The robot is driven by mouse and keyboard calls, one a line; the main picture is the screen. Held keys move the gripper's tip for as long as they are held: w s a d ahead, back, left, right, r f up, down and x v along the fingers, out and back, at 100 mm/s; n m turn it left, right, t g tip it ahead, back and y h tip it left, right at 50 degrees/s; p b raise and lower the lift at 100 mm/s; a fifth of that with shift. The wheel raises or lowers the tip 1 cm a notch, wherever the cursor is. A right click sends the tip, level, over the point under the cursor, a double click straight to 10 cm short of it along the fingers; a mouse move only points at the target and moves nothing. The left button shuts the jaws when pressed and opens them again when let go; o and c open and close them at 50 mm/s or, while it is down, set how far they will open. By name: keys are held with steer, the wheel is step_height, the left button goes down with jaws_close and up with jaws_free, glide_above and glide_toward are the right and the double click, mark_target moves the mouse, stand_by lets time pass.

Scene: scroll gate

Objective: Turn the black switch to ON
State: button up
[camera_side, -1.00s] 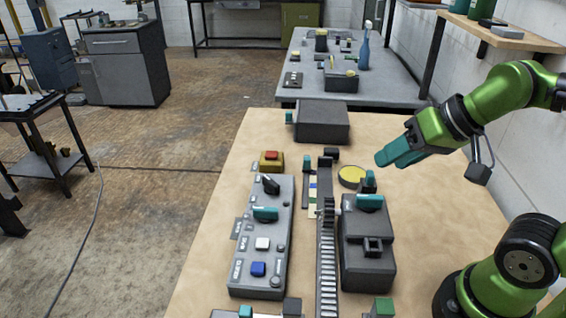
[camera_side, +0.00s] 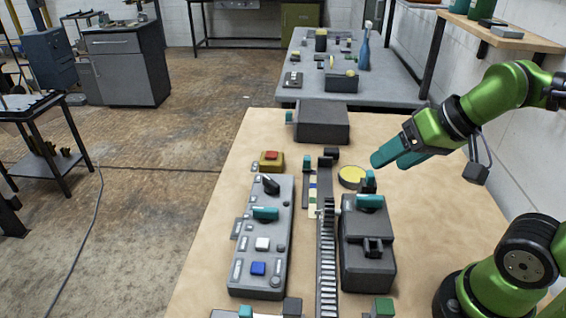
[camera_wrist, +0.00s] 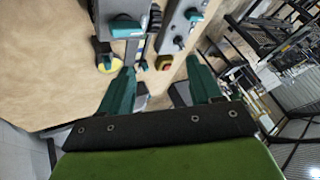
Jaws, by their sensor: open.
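The black switch (camera_side: 270,184) is a rotary knob at the far end of the grey control panel (camera_side: 248,262), left of centre in the side view. It sits beyond a teal knob (camera_side: 265,213); its label is too small to read. In the wrist view the panel (camera_wrist: 181,22) shows at the top, with a dark knob (camera_wrist: 179,43) near its end. My gripper (camera_side: 378,160) has teal fingers and hangs above the table, right of the panel and well apart from the switch. In the wrist view its two fingers (camera_wrist: 163,80) stand apart with nothing between them.
A red button on a yellow box (camera_side: 270,161) stands beyond the panel. A toothed rack (camera_side: 327,262) and a dark grey box with a teal handle (camera_side: 366,255) lie right of the panel. A yellow disc (camera_side: 351,176) is below my gripper. The table's right side is clear.

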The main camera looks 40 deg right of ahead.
mark_target(271, 181)
steer(key=o, duration=0.4)
steer(key=w, duration=0.1)
steer(key=w+f+g, duration=0.1)
steer(key=shift+w+d, duration=0.2)
steer(key=shift+w, duration=0.2)
steer(key=shift+c, duration=0.2)
steer(key=w+f+m+g+y, duration=0.25)
steer(key=w+m+g, duration=0.35)
steer(key=w+m, duration=1.35)
steer(key=w+a+f+n, duration=0.1)
steer(key=a+f+n, duration=0.1)
steer(key=f, duration=0.2)
steer(key=w+a+f+n, duration=0.1)
steer(key=w+a+f, duration=0.1)
steer(key=f, duration=0.3)
steer(key=w+a+f+n, duration=0.2)
steer(key=f, duration=0.3)
steer(key=shift+w+a+f+n, duration=0.1)
steer(key=shift+a+f+n, duration=0.15)
steer(key=shift+n, duration=0.1)
steer(key=c, duration=1.1)
